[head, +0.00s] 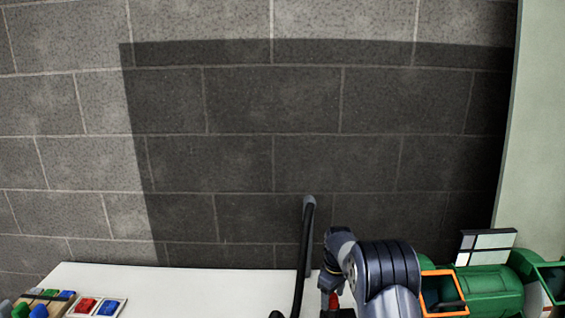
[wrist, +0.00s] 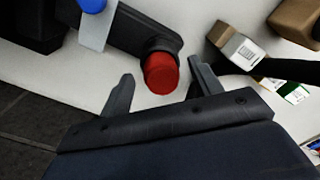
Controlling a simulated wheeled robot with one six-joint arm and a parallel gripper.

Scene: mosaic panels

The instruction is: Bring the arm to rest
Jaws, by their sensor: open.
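My arm (head: 388,270) shows at the bottom of the head view, right of centre, folded low in front of the white table. My gripper (wrist: 160,69) shows in the wrist view with its two dark fingers apart. They hold nothing that I can see. A red round cap on a dark mount shows in line with the gap between the fingers, seemingly beyond them. I cannot make out the fingers in the head view.
The white table (head: 190,287) spans the lower head view. At its left are trays with red and blue pieces (head: 86,304). Green containers (head: 490,288) and an orange-rimmed bin (head: 442,273) stand right of my arm. A small box (wrist: 236,48) shows in the wrist view.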

